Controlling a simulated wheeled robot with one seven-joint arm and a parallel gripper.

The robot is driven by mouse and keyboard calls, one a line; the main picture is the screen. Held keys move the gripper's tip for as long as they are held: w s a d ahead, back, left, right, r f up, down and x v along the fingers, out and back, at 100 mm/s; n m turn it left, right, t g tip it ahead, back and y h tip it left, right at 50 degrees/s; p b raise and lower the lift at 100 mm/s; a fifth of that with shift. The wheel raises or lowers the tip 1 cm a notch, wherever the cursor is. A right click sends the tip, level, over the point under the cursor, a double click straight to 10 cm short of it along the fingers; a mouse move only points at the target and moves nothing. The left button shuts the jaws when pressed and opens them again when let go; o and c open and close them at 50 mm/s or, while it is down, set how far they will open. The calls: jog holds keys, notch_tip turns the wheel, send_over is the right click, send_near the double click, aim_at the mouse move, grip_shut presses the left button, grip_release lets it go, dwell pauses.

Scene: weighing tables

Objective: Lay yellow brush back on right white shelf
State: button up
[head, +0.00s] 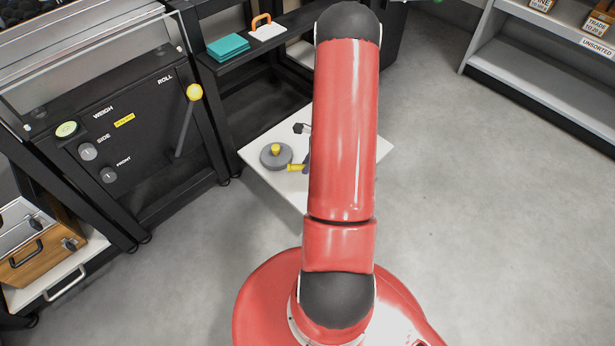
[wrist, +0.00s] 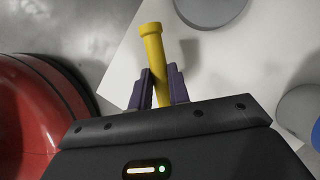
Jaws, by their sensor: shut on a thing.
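The yellow brush (head: 296,168) shows in the head view as a short yellow piece beside my arm. In the wrist view its yellow, tube-like end (wrist: 153,45) sticks out between the purple fingers of my gripper (wrist: 158,88), which is shut on it. The rest of the brush is hidden. The gripper is over or close to a white flat surface (head: 378,150), which also fills much of the wrist view (wrist: 240,70). I cannot tell whether the brush touches it. My arm hides most of the gripper in the head view.
A grey disc with a yellow knob (head: 275,157) stands on the white surface, left of the brush. A small dark object (head: 300,128) is behind it. A black weighing machine (head: 140,150) with a yellow-tipped lever stands left. Grey shelving (head: 530,75) is far right, with open floor before it.

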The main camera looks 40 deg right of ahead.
aim_at(303, 180)
jog(key=shift+f+b, duration=0.5)
jog(key=shift+f, duration=2.35)
jog(key=shift+f, duration=0.15)
jog(key=o, duration=0.8)
